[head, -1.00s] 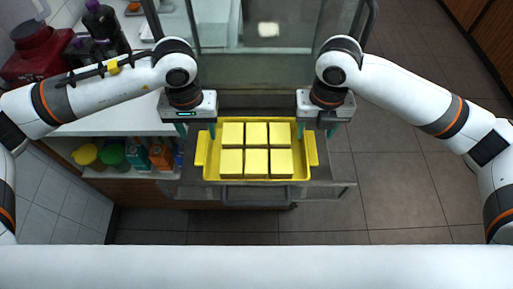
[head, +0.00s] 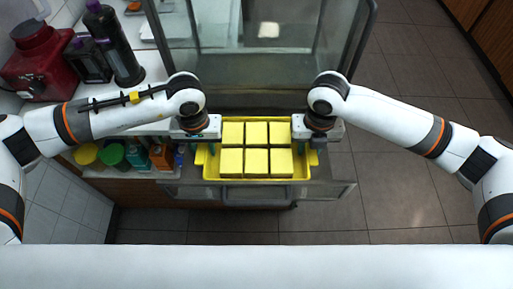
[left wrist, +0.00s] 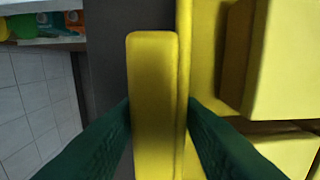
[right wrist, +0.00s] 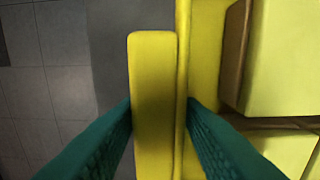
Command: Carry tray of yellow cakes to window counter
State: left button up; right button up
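The yellow tray (head: 256,118) holds several square yellow cakes (head: 256,162) in two rows. It rests on a dark grey cart-like surface (head: 335,190). My left gripper (left wrist: 160,100) straddles the tray's left handle (left wrist: 153,70), one green finger on each side. My right gripper (right wrist: 160,100) straddles the right handle (right wrist: 153,70) in the same way. The fingertips reach the outer edge of each handle and the inner edge of the rim; firm contact cannot be made out. The tray looks level.
A glass-sided case (head: 255,60) stands just behind the tray. On the left, a white counter (head: 160,60) carries a red appliance (head: 40,62) and dark bottles (head: 115,45). Coloured containers (head: 112,155) sit on a shelf below. Tiled floor (head: 400,195) at the right is clear.

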pick_arm(q)
grip_shut()
pick_arm(e)
grip_shut()
pick_arm(q)
jog(key=shift+w+r, duration=0.1)
jog(key=shift+r, duration=0.05)
pick_arm(e)
jog(key=shift+r, duration=0.2)
